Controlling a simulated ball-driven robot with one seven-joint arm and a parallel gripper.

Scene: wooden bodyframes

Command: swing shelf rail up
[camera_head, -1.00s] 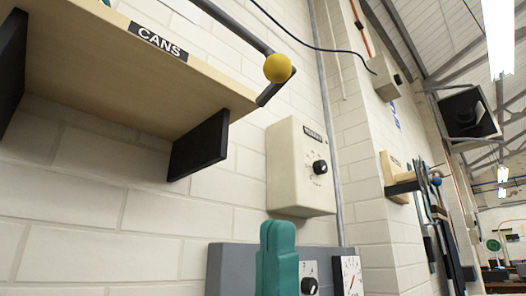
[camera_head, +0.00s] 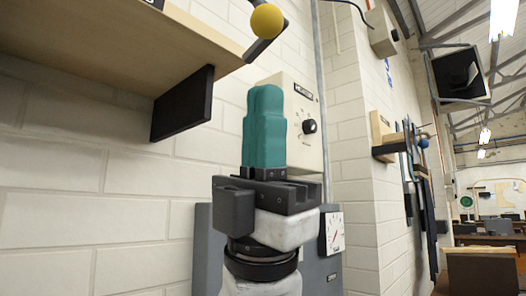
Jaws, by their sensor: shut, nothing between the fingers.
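The wooden shelf (camera_head: 110,45) with a black bracket (camera_head: 182,104) is on the white brick wall at the upper left, seen from below. Its dark rail (camera_head: 262,47) shows at the shelf's right end, with a yellow ball knob (camera_head: 267,21) on it; the rest of the rail runs out of the top of the picture. My gripper (camera_head: 265,95) has teal fingers pointing up, shut with nothing between them. Its tips are below the yellow knob and apart from it in the picture.
A cream control box (camera_head: 308,110) with a black dial is on the wall behind my gripper. A grey panel (camera_head: 205,240) with a gauge (camera_head: 334,232) is lower down. A second small shelf (camera_head: 380,130) with hanging tools is farther right.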

